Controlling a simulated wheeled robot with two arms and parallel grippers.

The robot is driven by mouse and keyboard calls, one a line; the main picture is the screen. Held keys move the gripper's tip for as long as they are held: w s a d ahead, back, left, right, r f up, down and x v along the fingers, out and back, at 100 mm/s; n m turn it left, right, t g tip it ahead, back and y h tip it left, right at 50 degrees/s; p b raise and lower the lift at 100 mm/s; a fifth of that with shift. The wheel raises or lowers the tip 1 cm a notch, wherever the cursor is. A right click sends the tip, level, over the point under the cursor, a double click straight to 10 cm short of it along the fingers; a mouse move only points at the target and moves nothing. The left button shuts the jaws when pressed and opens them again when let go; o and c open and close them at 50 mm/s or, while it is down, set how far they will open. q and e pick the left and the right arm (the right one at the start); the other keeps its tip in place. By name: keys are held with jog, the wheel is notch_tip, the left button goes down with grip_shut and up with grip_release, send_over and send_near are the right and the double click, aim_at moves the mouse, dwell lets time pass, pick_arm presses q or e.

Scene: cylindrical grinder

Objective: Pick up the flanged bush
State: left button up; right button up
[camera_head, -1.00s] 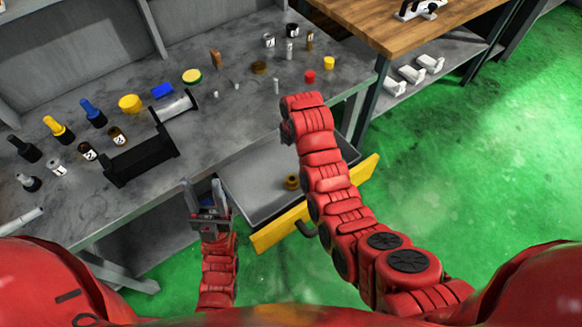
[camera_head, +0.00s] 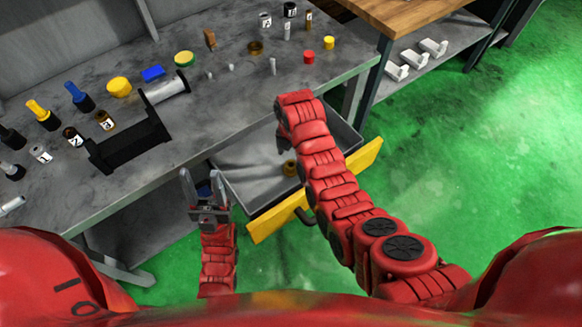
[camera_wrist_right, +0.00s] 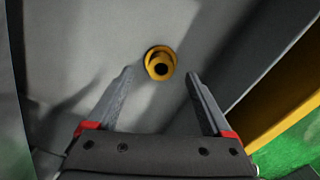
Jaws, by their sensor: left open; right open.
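The flanged bush (camera_head: 290,168) is a small yellow-brass ring part lying in the open drawer (camera_head: 250,205). In the right wrist view the bush (camera_wrist_right: 160,63) shows its round flange and dark bore, just beyond and between my right fingertips. My left gripper (camera_head: 204,178) is open and empty, pointing up at the left of the drawer, in front of the bench edge.
The drawer has a yellow front (camera_head: 270,222) with a dark handle (camera_head: 305,216). The grey workbench (camera_head: 215,110) above holds a black stand (camera_head: 130,145), bottles, jars and small cylinders. A wooden-topped table (camera_head: 410,12) stands at the right. The drawer floor around the bush is clear.

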aim_at(291, 165)
jog(key=f, duration=0.2)
jog(key=f+p, duration=0.1)
jog(key=shift+s+f, duration=0.35)
jog(key=shift+f, duration=0.95)
jog(key=shift+w, duration=0.1)
grip_shut()
